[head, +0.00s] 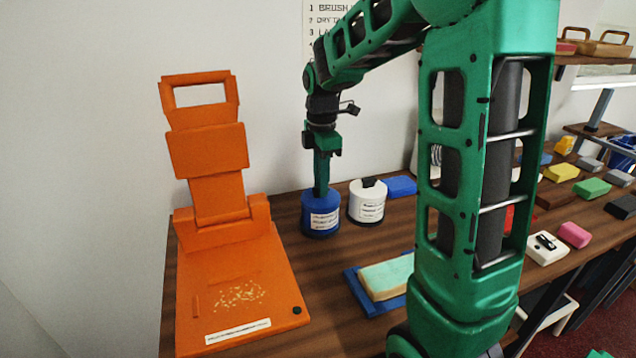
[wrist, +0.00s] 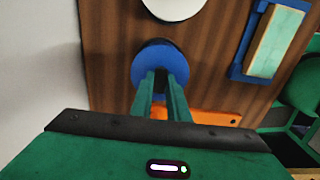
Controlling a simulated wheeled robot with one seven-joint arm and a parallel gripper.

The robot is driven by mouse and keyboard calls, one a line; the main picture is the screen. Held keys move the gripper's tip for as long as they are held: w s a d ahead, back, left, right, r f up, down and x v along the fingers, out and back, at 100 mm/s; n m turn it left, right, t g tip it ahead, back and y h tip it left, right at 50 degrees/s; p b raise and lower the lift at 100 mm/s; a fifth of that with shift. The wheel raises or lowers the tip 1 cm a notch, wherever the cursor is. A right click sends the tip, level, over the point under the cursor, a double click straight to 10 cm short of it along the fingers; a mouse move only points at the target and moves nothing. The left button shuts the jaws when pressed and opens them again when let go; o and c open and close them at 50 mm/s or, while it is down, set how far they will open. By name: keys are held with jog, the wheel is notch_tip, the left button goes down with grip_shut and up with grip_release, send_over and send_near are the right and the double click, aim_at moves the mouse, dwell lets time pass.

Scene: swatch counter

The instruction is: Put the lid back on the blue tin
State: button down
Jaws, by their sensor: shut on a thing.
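The blue tin (head: 320,213) stands upright on the wooden counter, with a white label on its front. My gripper (head: 320,192) points straight down over it, fingertips at the top of the tin. In the wrist view the blue lid (wrist: 149,60) shows as a round disc, and my gripper (wrist: 161,82) is shut on its dark knob. The lid lies over the tin's top, lined up with it or nearly so. I cannot tell whether it is fully seated or a hair above the rim. The tin's body is hidden beneath the lid in the wrist view.
A white tin (head: 367,205) with a black knob stands close on the right. A blue block (head: 400,186) lies behind it. A blue tray (head: 352,284) holds a pale green-topped block (head: 388,276) in front. An orange folding stand (head: 240,300) fills the left.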

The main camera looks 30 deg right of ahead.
dwell(0.4)
jog(key=c, duration=1.2)
grip_release()
jog(key=shift+o, duration=0.2)
jog(key=shift+r, duration=0.1)
jog(key=shift+r, duration=3.35)
jog(key=shift+c, duration=0.5)
grip_shut()
